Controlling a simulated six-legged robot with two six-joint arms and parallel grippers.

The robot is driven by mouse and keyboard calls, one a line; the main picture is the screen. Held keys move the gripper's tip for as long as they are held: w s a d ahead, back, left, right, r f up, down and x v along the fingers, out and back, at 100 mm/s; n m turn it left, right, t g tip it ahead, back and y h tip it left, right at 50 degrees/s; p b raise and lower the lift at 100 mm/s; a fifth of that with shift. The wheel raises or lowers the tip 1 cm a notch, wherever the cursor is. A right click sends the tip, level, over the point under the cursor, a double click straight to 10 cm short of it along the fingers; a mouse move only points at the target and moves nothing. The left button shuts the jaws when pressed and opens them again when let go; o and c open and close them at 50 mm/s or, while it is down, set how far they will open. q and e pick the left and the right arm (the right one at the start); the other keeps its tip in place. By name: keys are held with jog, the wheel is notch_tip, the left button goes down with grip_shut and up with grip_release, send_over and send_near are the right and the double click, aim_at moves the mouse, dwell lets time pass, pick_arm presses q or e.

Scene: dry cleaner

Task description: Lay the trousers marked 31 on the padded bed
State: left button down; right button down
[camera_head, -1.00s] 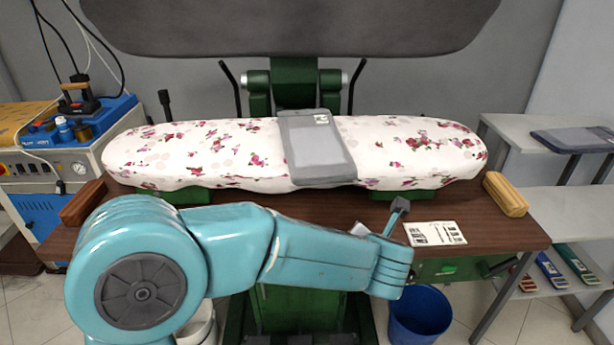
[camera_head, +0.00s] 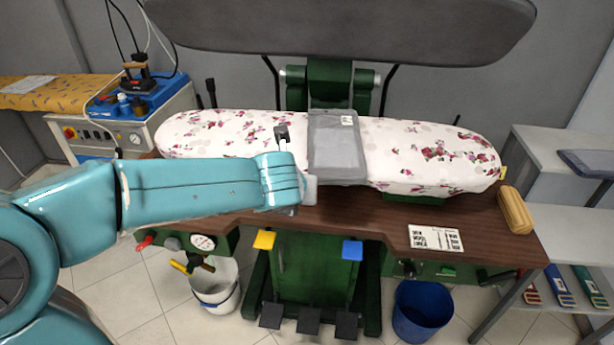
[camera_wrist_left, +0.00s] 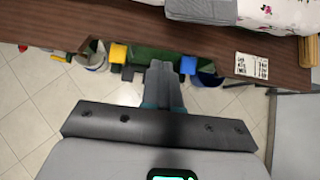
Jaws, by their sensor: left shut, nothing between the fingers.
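Grey folded trousers (camera_head: 337,160) lie flat across the middle of the padded bed (camera_head: 225,130), which has a white floral cover. A small white tag (camera_head: 346,121) sits near their far edge; its number is too small to read. Their near end also shows at the top of the left wrist view (camera_wrist_left: 200,10). My left gripper shows in the left wrist view (camera_wrist_left: 162,70), shut and empty. In the head view my left arm's end is just in front of the bed, left of the trousers; its fingertips are hard to make out. My right gripper is out of view.
A dark press head (camera_head: 350,30) is raised above the bed. A wooden ledge (camera_head: 375,215) runs in front, with a printed card (camera_head: 435,238) and a tan padded block (camera_head: 515,210). Pedals and buckets stand below.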

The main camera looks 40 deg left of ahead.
pick_arm(q)
jog(key=w+a+r+x, duration=0.1)
jog(key=r+x, duration=0.1)
jog(key=x, duration=1)
jog(key=shift+w+f, duration=0.35)
jog(key=shift+w, duration=0.25)
jog(key=shift+a, duration=0.1)
jog(key=shift+w+a+p, duration=0.45)
jog(key=shift+w+a, duration=0.15)
jog(key=shift+w, duration=0.25)
